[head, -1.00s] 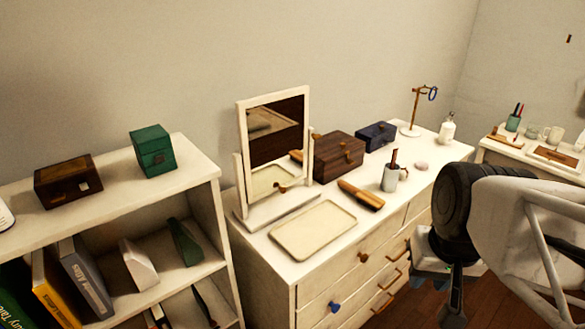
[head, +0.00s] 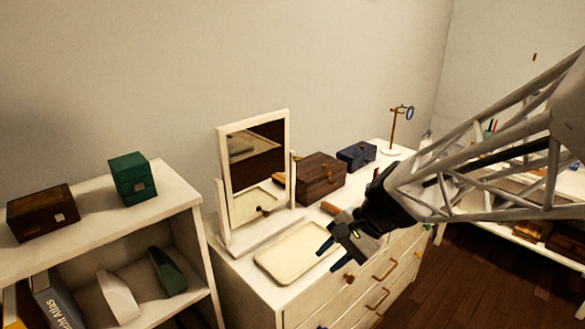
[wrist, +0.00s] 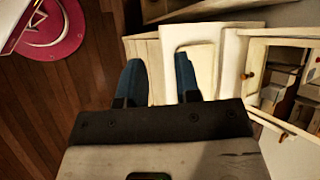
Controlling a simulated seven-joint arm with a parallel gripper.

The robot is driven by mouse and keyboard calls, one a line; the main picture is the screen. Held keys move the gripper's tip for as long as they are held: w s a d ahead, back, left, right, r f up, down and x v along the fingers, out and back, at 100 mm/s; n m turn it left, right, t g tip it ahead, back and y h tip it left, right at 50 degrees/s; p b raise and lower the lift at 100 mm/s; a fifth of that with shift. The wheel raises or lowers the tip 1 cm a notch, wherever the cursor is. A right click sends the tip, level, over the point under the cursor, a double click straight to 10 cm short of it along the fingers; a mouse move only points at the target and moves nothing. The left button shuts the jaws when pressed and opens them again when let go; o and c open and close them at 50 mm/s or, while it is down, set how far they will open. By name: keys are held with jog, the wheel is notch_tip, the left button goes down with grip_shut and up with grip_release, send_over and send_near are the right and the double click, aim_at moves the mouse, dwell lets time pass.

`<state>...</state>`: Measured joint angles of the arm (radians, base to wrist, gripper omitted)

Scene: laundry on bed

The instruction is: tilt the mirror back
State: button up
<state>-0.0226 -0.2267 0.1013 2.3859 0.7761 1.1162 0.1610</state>
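The mirror (head: 257,164) stands upright on the left end of the white dresser, in a white frame held between two posts on a white base. It also shows at the right of the wrist view (wrist: 281,78). My gripper (head: 333,257) is in front of the dresser, right of and below the mirror, with its blue fingers pointing left near the tray. In the wrist view the two blue fingers (wrist: 159,85) are spread apart with nothing between them that they hold. My gripper is apart from the mirror.
A cream tray (head: 262,270) lies in front of the mirror. A wooden box (head: 320,180), a dark blue box (head: 356,154) and a brass stand (head: 393,130) are along the back of the dresser. A shelf (head: 165,206) with boxes and books stands at left.

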jog(key=w+a+f+m+t+y, duration=0.1)
jog(key=w+a+f+m+y, duration=0.25)
jog(key=w, duration=0.45)
jog(key=w+a+f+m+y, duration=0.2)
jog(key=w+a+m+y, duration=0.15)
jog(key=w, duration=0.35)
jog(key=m+t+y, duration=0.2)
jog(key=m+t, duration=0.4)
jog(key=m, duration=0.2)
send_near(268, 214)
jog(key=shift+s+a+r, duration=0.45)
jog(key=shift+s+a, duration=0.1)
jog(key=shift+a, duration=0.2)
jog(key=shift+w+f+m+t, duration=0.5)
jog(key=shift+w, duration=0.05)
jog(key=shift+x, duration=3.85)
jog(key=shift+f, duration=0.1)
jog(key=shift+c, duration=0.5)
grip_shut()
